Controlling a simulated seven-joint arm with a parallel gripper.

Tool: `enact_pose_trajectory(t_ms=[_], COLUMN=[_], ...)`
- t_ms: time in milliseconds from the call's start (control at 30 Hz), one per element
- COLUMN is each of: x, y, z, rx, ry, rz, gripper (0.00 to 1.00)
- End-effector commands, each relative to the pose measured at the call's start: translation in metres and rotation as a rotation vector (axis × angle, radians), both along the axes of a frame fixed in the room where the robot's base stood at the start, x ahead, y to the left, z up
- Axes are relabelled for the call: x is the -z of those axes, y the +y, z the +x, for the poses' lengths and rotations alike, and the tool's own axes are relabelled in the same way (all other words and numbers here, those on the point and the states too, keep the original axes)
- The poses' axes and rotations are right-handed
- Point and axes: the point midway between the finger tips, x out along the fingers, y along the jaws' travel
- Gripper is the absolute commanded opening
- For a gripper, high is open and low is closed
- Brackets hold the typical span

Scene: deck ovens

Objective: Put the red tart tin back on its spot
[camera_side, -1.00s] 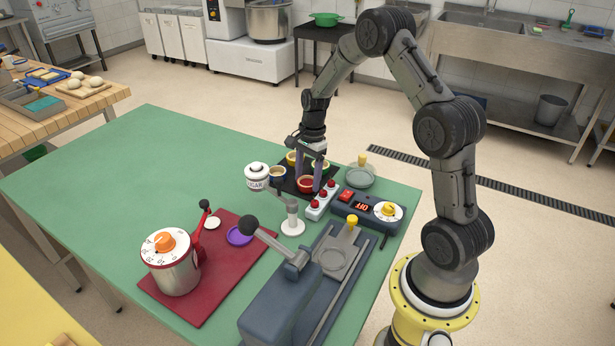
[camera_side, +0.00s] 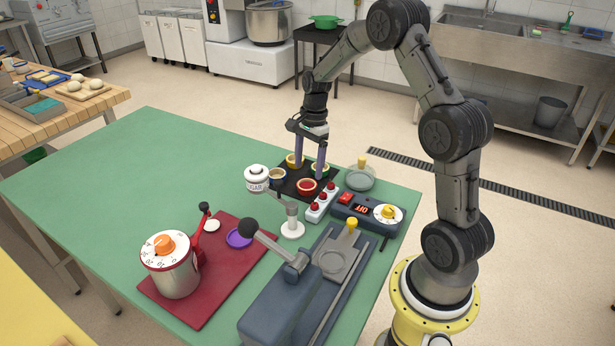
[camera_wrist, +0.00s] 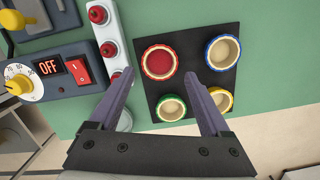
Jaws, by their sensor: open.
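The red tart tin (camera_side: 306,187) sits on the black plate (camera_side: 284,188), at its front corner near the row of red buttons. In the wrist view the red tin (camera_wrist: 159,62) shows a red filling and sits at the plate's upper left, apart from the other tins. My gripper (camera_side: 308,176) is open and empty above the plate. I cannot tell how far the fingertips are above the plate.
Blue (camera_wrist: 223,52), green (camera_wrist: 171,108) and yellow (camera_wrist: 221,99) tins share the plate. The red-button strip (camera_side: 321,202) and OFF display box (camera_side: 367,209) stand beside it. The green table's left part is clear.

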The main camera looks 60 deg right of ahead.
Motion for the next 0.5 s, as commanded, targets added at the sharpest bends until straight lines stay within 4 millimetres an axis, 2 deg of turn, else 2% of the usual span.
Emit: enact_pose_trajectory(t_ms=[33, 200, 500], x=[-0.012, -0.044, -0.074], y=[-0.002, -0.006, -0.005], z=[0.001, -0.001, -0.003], rx=[0.001, 0.001, -0.018], ry=[-0.005, -0.003, -0.006], rz=[-0.002, -0.002, -0.005], gripper=[0.81, 0.81, 0.81])
